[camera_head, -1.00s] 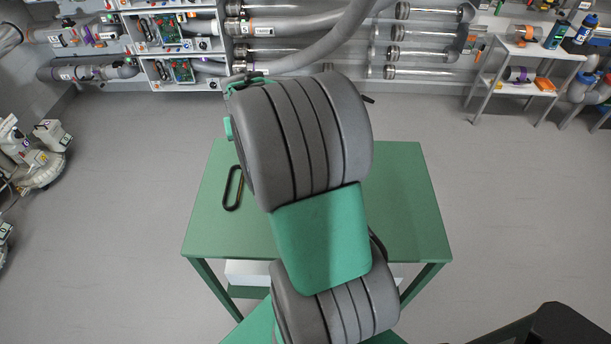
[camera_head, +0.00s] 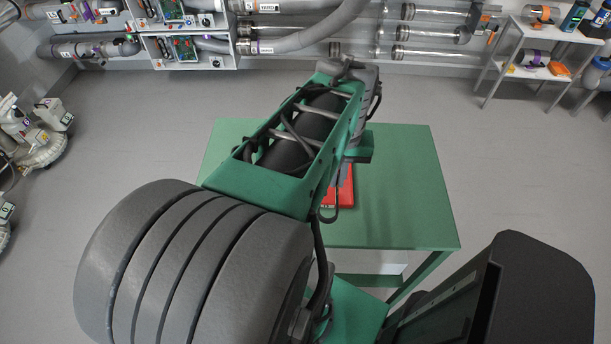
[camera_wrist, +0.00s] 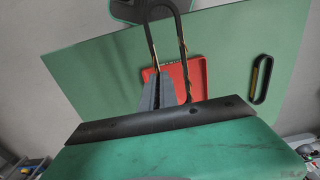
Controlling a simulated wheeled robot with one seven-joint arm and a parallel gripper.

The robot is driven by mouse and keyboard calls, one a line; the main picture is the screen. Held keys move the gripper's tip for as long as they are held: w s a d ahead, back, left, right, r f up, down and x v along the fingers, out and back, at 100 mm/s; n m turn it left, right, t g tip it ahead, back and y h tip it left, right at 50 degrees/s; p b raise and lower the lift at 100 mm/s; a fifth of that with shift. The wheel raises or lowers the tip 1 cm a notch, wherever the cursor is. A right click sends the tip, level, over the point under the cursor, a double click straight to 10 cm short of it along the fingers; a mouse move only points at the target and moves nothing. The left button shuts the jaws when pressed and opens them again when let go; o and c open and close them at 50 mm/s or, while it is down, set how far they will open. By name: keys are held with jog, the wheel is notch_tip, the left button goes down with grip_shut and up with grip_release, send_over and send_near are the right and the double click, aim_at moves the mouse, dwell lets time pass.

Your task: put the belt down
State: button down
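A belt (camera_wrist: 183,45), a long dark loop with tan edges, shows in the wrist view. One side of it runs between the grey fingers of my gripper (camera_wrist: 158,90), which look closed on it. The rest of the loop reaches toward the top of that view, over a red tray (camera_wrist: 203,74) and the green table (camera_wrist: 100,65). In the head view part of the loop hangs below my gripper, beside the red tray (camera_head: 347,190). Whether the belt touches the tray or table cannot be told. A second dark loop (camera_wrist: 254,80) lies flat on the table at right.
The green table (camera_head: 410,190) has clear surface to the right in the head view. My arm hides its left part. A wall rack with tubes (camera_head: 430,32) and a white shelf (camera_head: 530,70) with bottles stand behind. The floor around the table is clear.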

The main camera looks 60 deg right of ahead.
jog(key=w+d+f, duration=0.1)
jog(key=d+f, duration=0.2)
jog(key=w+d+f+p, duration=0.1)
jog(key=d+f, duration=0.2)
jog(key=d, duration=0.1)
jog(key=w+d+f, duration=0.1)
jog(key=d+f, duration=0.2)
jog(key=d, duration=0.1)
jog(key=shift+w+f+p, duration=0.25)
jog(key=shift+f+p, duration=0.05)
jog(key=shift+p, duration=0.05)
jog(key=shift+w+d+f, duration=0.1)
jog(key=shift+d+f, duration=0.15)
jog(key=shift+f, duration=0.05)
notch_tip(320, 180, down, 3)
jog(key=shift+d+f, duration=0.15)
jog(key=shift+f, duration=0.05)
jog(key=c, duration=2.1)
grip_release()
jog(key=shift+f, duration=0.2)
jog(key=o, duration=0.5)
jog(key=shift+r, duration=0.1)
jog(key=shift+c, duration=0.2)
